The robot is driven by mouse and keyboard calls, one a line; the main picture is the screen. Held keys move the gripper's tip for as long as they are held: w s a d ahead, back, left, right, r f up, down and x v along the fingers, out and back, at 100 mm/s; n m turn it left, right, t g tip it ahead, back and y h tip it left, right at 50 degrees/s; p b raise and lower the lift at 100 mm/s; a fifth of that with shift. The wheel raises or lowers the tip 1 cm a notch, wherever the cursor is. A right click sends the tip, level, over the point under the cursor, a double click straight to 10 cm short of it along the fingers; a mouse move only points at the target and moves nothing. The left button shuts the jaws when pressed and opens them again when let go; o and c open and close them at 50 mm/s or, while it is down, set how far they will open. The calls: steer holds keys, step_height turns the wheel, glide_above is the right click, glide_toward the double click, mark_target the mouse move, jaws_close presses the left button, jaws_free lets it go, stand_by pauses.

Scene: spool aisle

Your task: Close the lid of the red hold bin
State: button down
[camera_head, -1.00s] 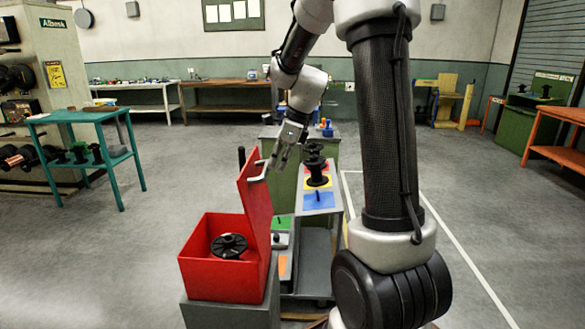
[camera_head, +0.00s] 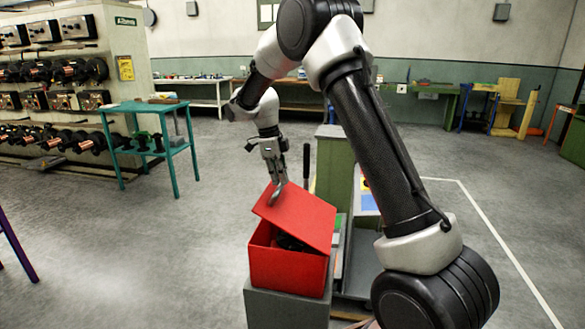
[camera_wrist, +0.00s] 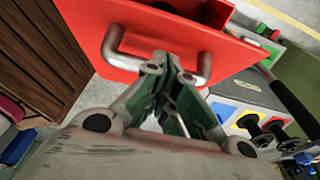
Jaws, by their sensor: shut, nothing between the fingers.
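The red hold bin (camera_head: 285,270) stands on a grey pedestal in the head view. Its red lid (camera_head: 305,217) is tilted low over the box, with a dark gap at the front and side. Part of a black spool (camera_head: 290,242) shows in the gap. My gripper (camera_head: 277,192) is shut and empty at the lid's raised edge, by the metal handle. In the wrist view, the shut fingertips (camera_wrist: 172,65) are at the silver handle (camera_wrist: 115,42) on the red lid (camera_wrist: 130,25). I cannot tell whether they touch it.
The grey pedestal (camera_head: 285,310) is under the bin. A green cabinet (camera_head: 335,165) and a dark upright post (camera_head: 306,160) stand just behind it. A teal table (camera_head: 150,110) stands to the left. Floor between table and bin is clear.

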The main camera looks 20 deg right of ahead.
mark_target(264, 196)
steer(key=w+a+f, duration=0.1)
steer(key=f, duration=0.1)
steer(key=w+a+f, duration=0.1)
steer(key=a+f, duration=0.1)
steer(key=f, duration=0.1)
steer(key=w+a+f, duration=0.1)
steer(key=f, duration=0.1)
steer(key=shift+a+f, duration=0.2)
steer(key=shift+f, duration=0.15)
steer(key=shift+w+a+f, duration=0.1)
steer(key=shift+a+f, duration=0.15)
steer(key=shift+f, duration=0.7)
